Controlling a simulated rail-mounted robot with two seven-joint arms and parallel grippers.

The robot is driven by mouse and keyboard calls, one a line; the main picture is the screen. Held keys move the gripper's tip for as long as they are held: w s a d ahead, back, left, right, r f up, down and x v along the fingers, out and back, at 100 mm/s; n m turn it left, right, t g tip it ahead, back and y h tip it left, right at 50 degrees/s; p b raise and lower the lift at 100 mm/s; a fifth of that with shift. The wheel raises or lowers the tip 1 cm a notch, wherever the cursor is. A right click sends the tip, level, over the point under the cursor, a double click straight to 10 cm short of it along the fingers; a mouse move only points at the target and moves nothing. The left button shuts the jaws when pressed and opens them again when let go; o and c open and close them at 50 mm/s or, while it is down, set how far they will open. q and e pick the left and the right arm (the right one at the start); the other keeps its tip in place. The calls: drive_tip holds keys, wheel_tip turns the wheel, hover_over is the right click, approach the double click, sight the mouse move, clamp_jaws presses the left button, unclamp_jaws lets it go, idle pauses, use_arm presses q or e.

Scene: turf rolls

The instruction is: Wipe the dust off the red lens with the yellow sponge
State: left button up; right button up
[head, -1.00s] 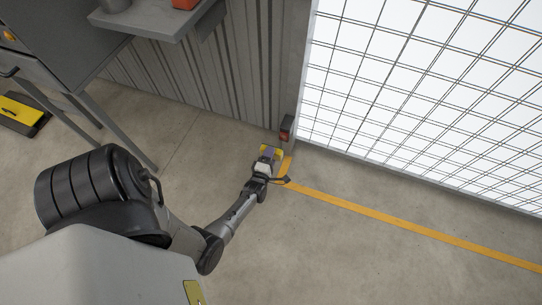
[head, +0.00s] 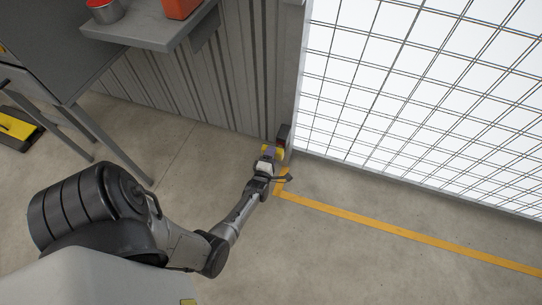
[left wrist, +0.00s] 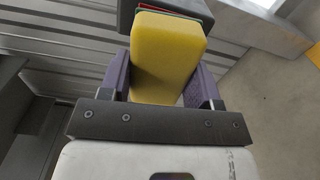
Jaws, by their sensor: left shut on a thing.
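My left gripper (head: 270,151) is shut on the yellow sponge (left wrist: 167,55), which sits between its two fingers in the left wrist view. The red lens shows only as a thin red strip (left wrist: 190,12) behind the sponge's far end. It sits in a dark housing (left wrist: 207,12) by the corrugated wall. In the head view the housing (head: 284,131) is low on the post beside the bright grid, right at the sponge. I cannot tell whether the sponge touches the lens. Most of the lens face is hidden, and no dust can be made out. My right gripper is out of view.
A corrugated wall (head: 205,95) stands behind the gripper, and a bright gridded panel (head: 410,80) is to the right. A grey shelf (head: 150,30) with a metal can (head: 105,10) and an orange-red box (head: 181,7) juts out above. The floor around the yellow line (head: 400,232) is clear.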

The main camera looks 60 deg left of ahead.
sight(280, 158)
use_arm(q)
drive_tip(key=shift+w+a, duration=0.4)
idle(0.4)
drive_tip(key=shift+w+a, duration=0.3)
drive_tip(key=shift+w, duration=0.05)
drive_tip(key=shift+d, duration=0.15)
drive_tip(key=shift+w+d, duration=1.15)
drive_tip(key=shift+d, duration=0.25)
drive_tip(key=shift+w, duration=0.2)
drive_tip(key=shift+s+a, duration=0.1)
